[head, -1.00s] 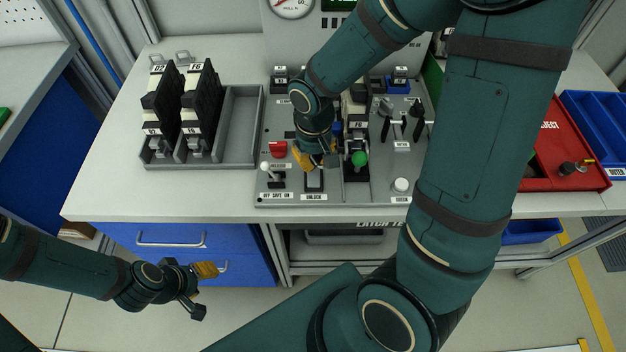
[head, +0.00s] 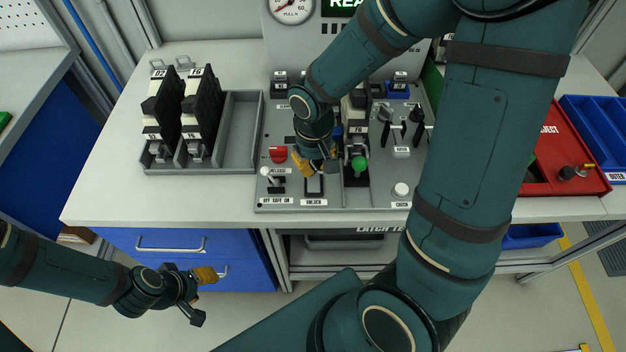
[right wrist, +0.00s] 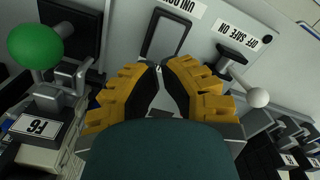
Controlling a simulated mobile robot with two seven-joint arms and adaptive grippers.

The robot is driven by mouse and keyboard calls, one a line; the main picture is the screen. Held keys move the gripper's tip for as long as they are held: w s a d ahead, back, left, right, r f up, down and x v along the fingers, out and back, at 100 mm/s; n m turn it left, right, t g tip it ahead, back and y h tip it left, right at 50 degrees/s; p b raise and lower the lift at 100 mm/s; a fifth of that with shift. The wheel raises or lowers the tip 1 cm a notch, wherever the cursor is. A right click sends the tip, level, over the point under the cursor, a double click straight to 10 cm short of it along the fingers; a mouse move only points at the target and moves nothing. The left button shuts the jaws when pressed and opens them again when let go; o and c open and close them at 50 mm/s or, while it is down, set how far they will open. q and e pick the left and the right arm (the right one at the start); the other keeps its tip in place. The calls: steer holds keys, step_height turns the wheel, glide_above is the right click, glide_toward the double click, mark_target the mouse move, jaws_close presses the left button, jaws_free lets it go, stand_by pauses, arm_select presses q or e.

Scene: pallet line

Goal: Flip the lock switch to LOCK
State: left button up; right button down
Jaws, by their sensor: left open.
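My right gripper (head: 318,170) is just behind the switch in the head view. In the right wrist view its yellow fingers (right wrist: 159,68) converge with tips almost together at the switch frame's near edge, holding nothing. I cannot tell whether they touch the switch. My left gripper (head: 203,296) is open and empty, low in front of the bench.
A white-knobbed lever (head: 266,172) labelled OFF SAFE ON stands left of the switch. A green-knobbed lever (head: 359,163) stands close on the right. A red switch (head: 278,154) is behind. A grey tray (head: 240,166) holds upright modules at left. A red box (head: 560,180) is at right.

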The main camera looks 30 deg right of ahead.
mark_target(314, 176)
steer(key=shift+f+b, duration=1.55)
steer(key=shift+f, duration=0.2)
stand_by(1.2)
steer(key=shift+r+p, duration=2.85)
steer(key=shift+r, duration=0.75)
steer(key=shift+f, duration=0.1)
